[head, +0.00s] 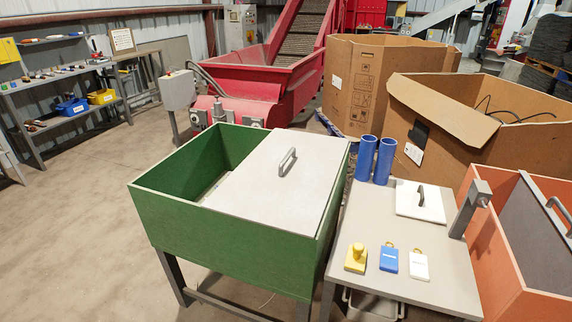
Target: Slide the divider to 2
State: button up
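An upright grey panel (535,235) with a bar handle (559,214) at its top stands inside the orange bin (497,262) at the right edge; it looks like the divider. The bin's right part is cut off by the frame. I cannot make out any number marks on the bin. A green bin (228,238) at the centre has a flat light-grey cover (265,184) with a handle (287,160) over its right part; its left part is open. My gripper is not in view.
A grey table (394,215) between the bins holds two blue cylinders (374,160), a white plate with a handle (420,199), and yellow, blue and white small items (389,260). A grey post (470,207) stands beside the orange bin. Cardboard boxes (378,85) are behind; floor (85,230) at left is clear.

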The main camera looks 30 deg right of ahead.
aim_at(540, 242)
jog(key=z, duration=1.95)
jog(key=k+l+u, duration=0.1)
jog(key=l, duration=0.25)
jog(key=k+l, duration=0.15)
jog(key=l, duration=0.25)
jog(key=j+u, duration=0.1)
